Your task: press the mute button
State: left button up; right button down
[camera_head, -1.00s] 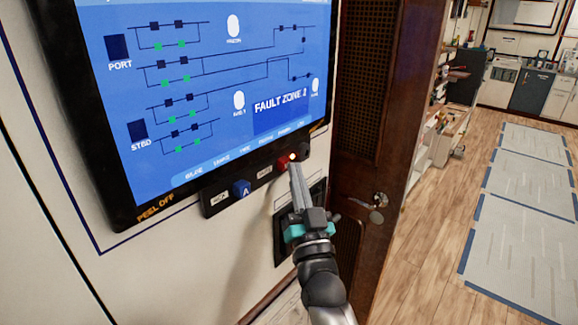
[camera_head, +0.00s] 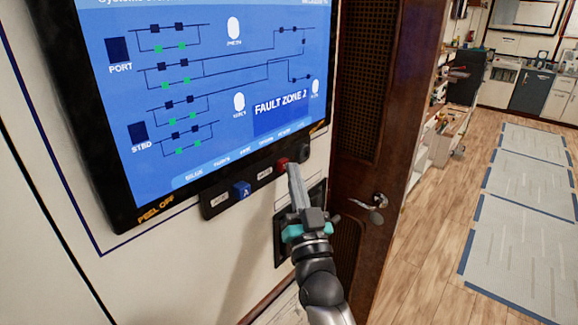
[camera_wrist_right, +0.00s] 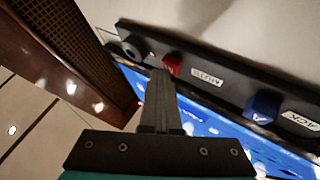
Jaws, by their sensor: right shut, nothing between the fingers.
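The red button (camera_head: 282,163) sits on the black strip under the wall screen, right of a small white label. In the right wrist view the red button (camera_wrist_right: 172,63) is beside the label (camera_wrist_right: 206,77) that reads MUTE. My right gripper (camera_head: 293,170) is shut and empty, its tips just below and right of the red button. In the wrist view the right gripper (camera_wrist_right: 160,76) partly overlaps the button's lower edge; I cannot tell whether it touches. My left gripper is not in view.
A blue button (camera_head: 241,188) marked A is further left on the strip, and a black knob (camera_head: 304,152) is at its right end. The screen (camera_head: 200,100) is above. A brown door (camera_head: 375,120) with a handle stands right of my arm.

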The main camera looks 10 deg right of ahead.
jog(key=shift+s+d, duration=0.1)
jog(key=shift+s, duration=0.05)
jog(key=s+d+p, duration=0.2)
jog(key=s+d, duration=0.1)
jog(key=s, duration=0.1)
jog(key=shift+s+d+p, duration=0.35)
jog(key=shift+s+d, duration=0.05)
dwell(0.6)
